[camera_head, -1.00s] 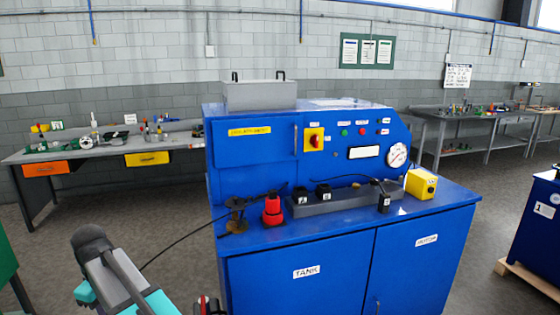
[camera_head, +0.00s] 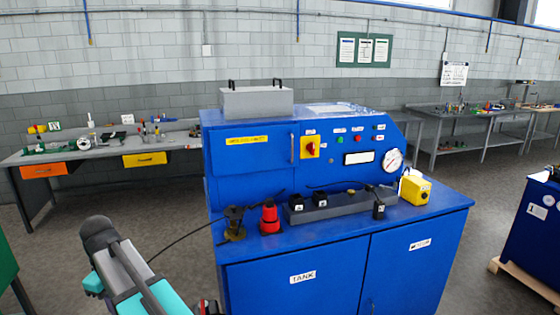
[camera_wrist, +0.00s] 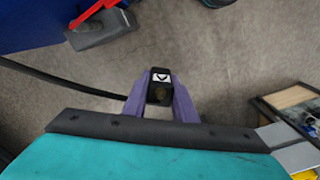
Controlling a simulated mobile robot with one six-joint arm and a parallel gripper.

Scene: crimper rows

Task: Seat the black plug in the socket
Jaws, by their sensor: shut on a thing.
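In the wrist view, my gripper (camera_wrist: 159,100) has its purple fingers shut on a black plug (camera_wrist: 160,78) with a white-marked end. A black cable (camera_wrist: 60,84) runs off to the left from near it. In the head view, the teal part of my arm is at the lower left and the held plug cannot be made out. A grey block (camera_head: 345,207) on the blue cabinet top carries black plug-like pieces (camera_head: 320,198) with white labels. A further black piece (camera_head: 378,210) stands at its front right. Which opening is the socket cannot be told.
A red cylinder (camera_head: 270,217) and a dark brass stand (camera_head: 235,222) are on the left of the blue cabinet (camera_head: 300,262) top. A yellow box (camera_head: 415,190) is at its right. A black cable (camera_head: 185,238) hangs from the cabinet's left side. Floor shows below my gripper.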

